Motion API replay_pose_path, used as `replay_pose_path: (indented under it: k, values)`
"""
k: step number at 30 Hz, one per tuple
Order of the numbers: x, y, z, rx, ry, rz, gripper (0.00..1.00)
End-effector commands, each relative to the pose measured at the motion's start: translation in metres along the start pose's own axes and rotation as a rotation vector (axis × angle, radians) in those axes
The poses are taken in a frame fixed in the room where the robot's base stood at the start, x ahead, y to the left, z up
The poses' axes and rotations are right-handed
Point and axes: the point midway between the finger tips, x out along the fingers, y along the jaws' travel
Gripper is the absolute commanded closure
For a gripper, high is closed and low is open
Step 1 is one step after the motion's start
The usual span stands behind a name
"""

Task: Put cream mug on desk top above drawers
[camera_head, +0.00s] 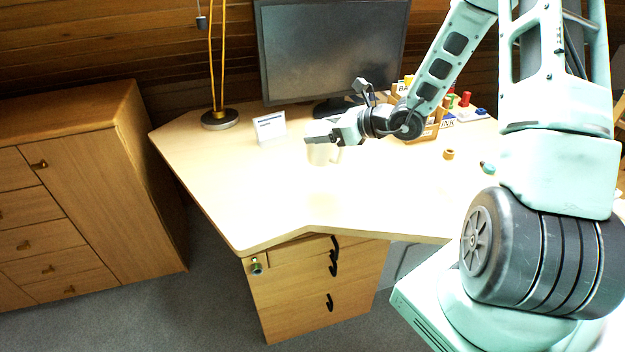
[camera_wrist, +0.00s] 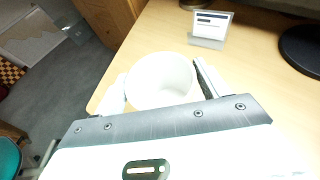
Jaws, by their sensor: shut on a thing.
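The cream mug (camera_wrist: 160,82) is between the fingers of my gripper (camera_wrist: 158,95) in the wrist view, its open rim facing the camera. In the head view the mug (camera_head: 320,154) hangs below my gripper (camera_head: 322,138), pale against the pale desk, with its handle toward the right. My gripper is shut on the mug. The desk top (camera_head: 235,190) lies under it; I cannot tell whether the mug's base touches the surface. The drawers (camera_head: 318,290) are under the desk's front corner, nearer the camera than the mug.
A monitor (camera_head: 333,50), a lamp base (camera_head: 220,119) and a small white card (camera_head: 270,127) stand at the back of the desk. An organizer (camera_head: 432,130) and small items, including an orange ring (camera_head: 448,154), are at the right. The front left of the desk top is clear.

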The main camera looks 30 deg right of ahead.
Motion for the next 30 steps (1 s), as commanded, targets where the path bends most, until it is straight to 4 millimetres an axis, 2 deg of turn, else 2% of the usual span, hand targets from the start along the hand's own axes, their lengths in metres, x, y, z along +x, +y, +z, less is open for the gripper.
replay_pose_path:
  k: [6, 13, 19, 22, 30]
  values:
    - [0.014, -0.001, -0.035, 0.009, 0.001, -0.003, 0.72]
    - [0.022, -0.001, -0.054, 0.006, -0.001, -0.003, 0.72]
    - [0.033, -0.001, -0.08, 0.006, 0.001, -0.002, 0.72]
    - [0.036, 0.0, -0.087, 0.005, 0.0, -0.002, 0.72]
    - [0.037, -0.001, -0.088, 0.002, -0.001, -0.003, 0.72]
